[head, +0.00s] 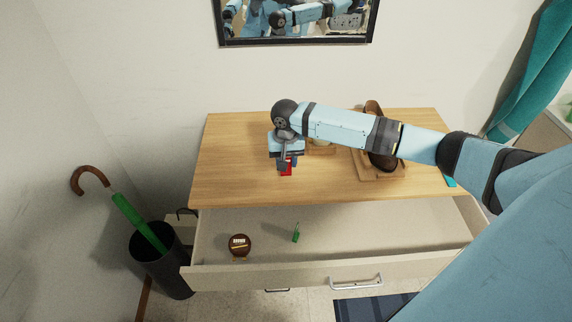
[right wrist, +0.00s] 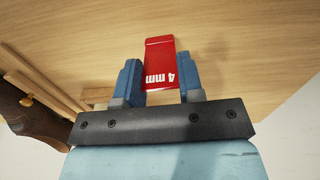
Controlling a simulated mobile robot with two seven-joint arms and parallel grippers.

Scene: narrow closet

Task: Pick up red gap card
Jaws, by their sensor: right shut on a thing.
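The red gap card (head: 286,169) is over the wooden dresser top, left of its middle. It shows large in the right wrist view (right wrist: 159,58), with white "4 mm" lettering that reads upside down. My right gripper (head: 285,163) is shut on the card, with a blue finger on each side of its lower end in the right wrist view (right wrist: 163,85). I cannot tell whether the card touches the dresser top. My left gripper is not in view.
The dresser top (head: 235,150) is clear at left. A wooden stand (head: 388,176) with a brown object is at right. The drawer (head: 350,230) below is open, holding a round brown item (head: 240,244) and a small green item (head: 296,232). An umbrella bin (head: 160,265) stands left.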

